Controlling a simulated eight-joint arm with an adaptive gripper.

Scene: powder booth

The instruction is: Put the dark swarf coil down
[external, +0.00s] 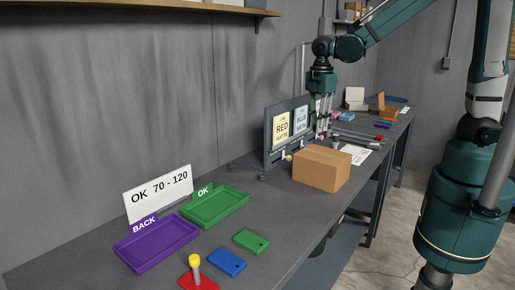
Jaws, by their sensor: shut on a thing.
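My gripper (322,133) points down over the bench, just right of the grey card board and behind the cardboard box. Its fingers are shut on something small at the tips. I take this to be the dark swarf coil, but its shape cannot be made out at this size. The tips are close above the bench; whether the held thing touches anything cannot be told.
The cardboard box (321,168) stands in front of my gripper. A purple BACK tray (156,244) and green OK tray (214,207) lie nearer. Bare bench (245,180) lies between.

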